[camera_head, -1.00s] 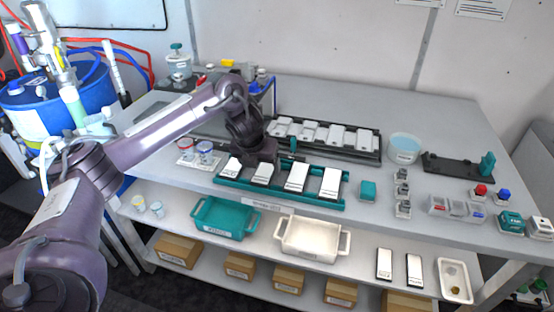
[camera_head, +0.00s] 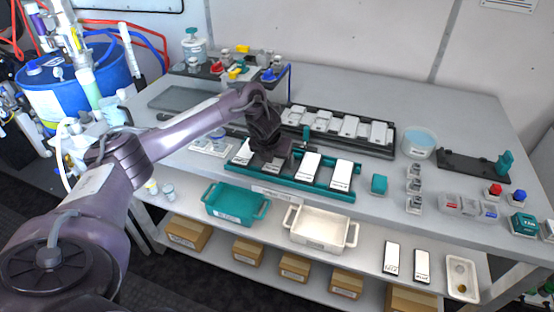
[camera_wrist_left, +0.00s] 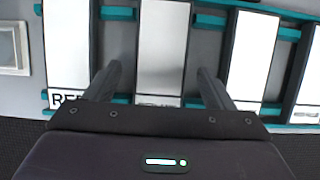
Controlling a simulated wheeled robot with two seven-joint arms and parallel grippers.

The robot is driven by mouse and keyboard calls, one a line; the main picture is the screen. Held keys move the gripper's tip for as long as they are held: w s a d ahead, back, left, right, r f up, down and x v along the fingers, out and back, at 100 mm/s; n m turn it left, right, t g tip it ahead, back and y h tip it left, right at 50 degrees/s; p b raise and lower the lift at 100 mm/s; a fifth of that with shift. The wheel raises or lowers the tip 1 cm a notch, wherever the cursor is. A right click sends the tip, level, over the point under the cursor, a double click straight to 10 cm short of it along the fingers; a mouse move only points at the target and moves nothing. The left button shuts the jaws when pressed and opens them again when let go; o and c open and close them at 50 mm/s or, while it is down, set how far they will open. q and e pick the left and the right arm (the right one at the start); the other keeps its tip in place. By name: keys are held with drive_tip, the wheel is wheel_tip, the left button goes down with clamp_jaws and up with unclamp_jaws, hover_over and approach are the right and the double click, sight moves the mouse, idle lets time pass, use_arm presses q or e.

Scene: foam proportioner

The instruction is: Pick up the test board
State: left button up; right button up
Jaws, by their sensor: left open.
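Several white test boards lie in a row in a teal rack (camera_head: 318,188) near the table's front edge. Two boards on the right, one of them this board (camera_head: 342,174), show clearly in the head view. My left gripper (camera_head: 268,160) is over the left half of the rack and hides part of the boards there. In the left wrist view my left gripper (camera_wrist_left: 160,88) is open, with a finger on either side of one white board (camera_wrist_left: 163,50). I cannot tell whether the fingers touch it. My right gripper is not in view.
A black rack (camera_head: 340,130) with several white boards stands behind the teal one. A teal tray (camera_head: 236,203) and a white tray (camera_head: 320,230) sit on the shelf below. A teal block (camera_head: 379,184) lies right of the teal rack.

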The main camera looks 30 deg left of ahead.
use_arm(q)
drive_tip(key=c, duration=1.1)
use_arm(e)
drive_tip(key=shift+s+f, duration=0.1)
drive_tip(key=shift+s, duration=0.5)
